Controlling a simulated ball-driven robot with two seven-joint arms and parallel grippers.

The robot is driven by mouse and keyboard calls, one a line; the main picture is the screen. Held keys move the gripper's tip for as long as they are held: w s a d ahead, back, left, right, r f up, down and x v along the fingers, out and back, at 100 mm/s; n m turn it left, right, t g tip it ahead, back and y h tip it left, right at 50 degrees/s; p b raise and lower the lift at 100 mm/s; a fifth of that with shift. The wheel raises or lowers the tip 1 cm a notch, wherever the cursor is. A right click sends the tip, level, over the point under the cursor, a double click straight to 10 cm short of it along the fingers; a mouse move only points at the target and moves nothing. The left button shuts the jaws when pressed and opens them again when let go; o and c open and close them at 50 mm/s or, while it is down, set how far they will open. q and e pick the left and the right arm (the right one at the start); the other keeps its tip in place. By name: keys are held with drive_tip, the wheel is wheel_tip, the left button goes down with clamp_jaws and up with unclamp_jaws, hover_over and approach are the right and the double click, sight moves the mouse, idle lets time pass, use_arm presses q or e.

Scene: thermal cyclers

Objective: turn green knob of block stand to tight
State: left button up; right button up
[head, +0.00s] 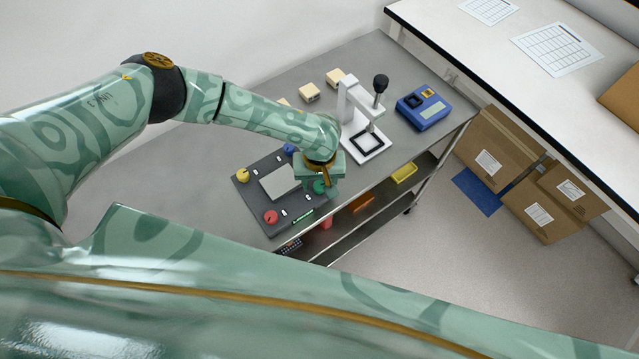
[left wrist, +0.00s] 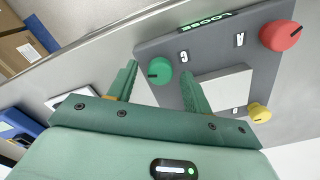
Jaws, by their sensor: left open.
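The block stand (head: 243,199) is a dark grey plate with a light block in its middle and coloured knobs at its corners. Its green knob (left wrist: 159,70) carries a short dark pointer line. In the head view the green knob (head: 319,187) is partly hidden under my left gripper (head: 318,178). In the left wrist view my left gripper (left wrist: 158,74) is open, with one finger on each side of the green knob; I cannot tell whether either touches it. A display on the stand's edge reads LOOSE (left wrist: 205,22) in green. My right gripper is not in view.
The stand also has a red knob (head: 271,217), a yellow knob (head: 242,175) and a blue knob (head: 289,149). A white device with a black knob (head: 366,144) stands close to my left gripper. A blue device (head: 424,108) sits further right on the grey cart.

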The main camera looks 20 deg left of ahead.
use_arm(q)
drive_tip(key=shift+f, duration=0.5)
